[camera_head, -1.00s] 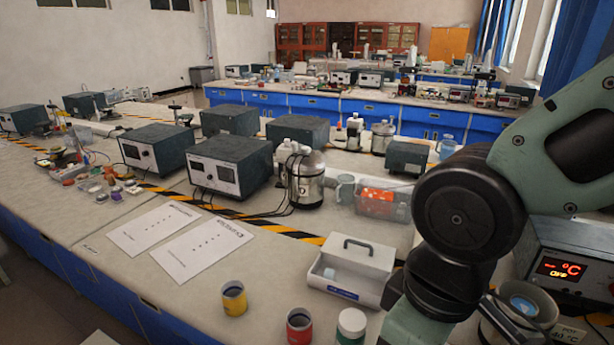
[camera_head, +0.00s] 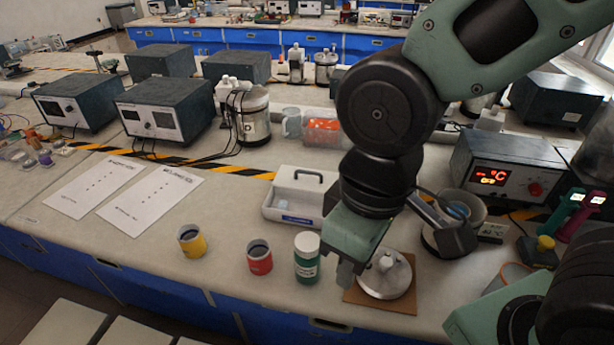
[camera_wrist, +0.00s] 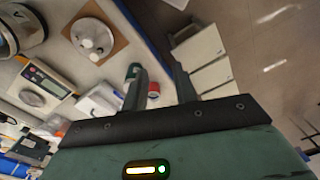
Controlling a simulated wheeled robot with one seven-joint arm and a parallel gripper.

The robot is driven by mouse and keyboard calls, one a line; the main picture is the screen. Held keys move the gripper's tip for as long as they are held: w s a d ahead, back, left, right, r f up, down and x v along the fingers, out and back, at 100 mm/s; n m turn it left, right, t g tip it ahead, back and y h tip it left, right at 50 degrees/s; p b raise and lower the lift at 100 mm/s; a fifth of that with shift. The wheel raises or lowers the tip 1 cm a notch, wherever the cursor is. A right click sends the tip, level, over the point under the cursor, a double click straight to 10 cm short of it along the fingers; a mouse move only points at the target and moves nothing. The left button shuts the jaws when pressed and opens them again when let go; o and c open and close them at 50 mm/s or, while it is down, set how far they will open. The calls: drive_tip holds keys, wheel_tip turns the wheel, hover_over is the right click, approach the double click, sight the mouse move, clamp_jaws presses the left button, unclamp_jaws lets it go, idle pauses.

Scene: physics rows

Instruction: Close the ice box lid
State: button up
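The white ice box (camera_head: 283,212) stands on the bench left of my arm in the head view, its right end partly hidden by the arm. A pale section with a dark handle (camera_head: 309,176), apparently the lid, sits at its back; the front part looks open. A white corner of the box shows in the wrist view (camera_wrist: 97,104). My gripper (camera_head: 346,274) hangs to the right and in front of the box, apart from it. In the wrist view my gripper (camera_wrist: 158,67) has its two fingers spread with nothing held between them.
A green bottle (camera_head: 307,262), red can (camera_head: 260,258) and yellow can (camera_head: 191,241) stand in front of the box. A round metal device on a brown board (camera_head: 405,300) lies right of my gripper. A temperature controller (camera_head: 540,178) stands further right.

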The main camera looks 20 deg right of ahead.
drive_tip(key=w+a+m, duration=0.1)
drive_tip(key=w, duration=0.2)
drive_tip(key=w+a+m+b, duration=0.1)
drive_tip(key=w, duration=0.3)
drive_tip(key=w+a+f+m, duration=0.1)
drive_tip(key=w, duration=0.2)
drive_tip(key=shift+w+y+b, duration=0.3)
drive_tip(key=shift+w+y, duration=0.05)
drive_tip(key=shift+y, duration=0.05)
clamp_jaws()
drive_tip(key=m+t+h+b, duration=0.3)
drive_tip(key=m+h+b, duration=0.1)
drive_tip(key=m, duration=0.7)
hover_over(309, 178)
wheel_tip(309, 178, down, 12)
drive_tip(key=p+x, duration=0.1)
drive_tip(key=x, duration=0.2)
drive_tip(key=p+x, duration=0.1)
drive_tip(key=x, duration=0.5)
drive_tip(key=shift+w+d+p, duration=0.15)
drive_tip(key=shift+w+p, duration=0.25)
drive_tip(key=shift+s+a+p, duration=0.3)
drive_tip(key=shift+s+a, duration=0.1)
drive_tip(key=shift+s, duration=0.2)
drive_tip(key=shift+s+a+p, duration=0.3)
drive_tip(key=shift+s+a, duration=0.1)
drive_tip(key=shift+s, duration=0.15)
drive_tip(key=shift+s+a+f, duration=0.3)
drive_tip(key=shift+s, duration=0.2)
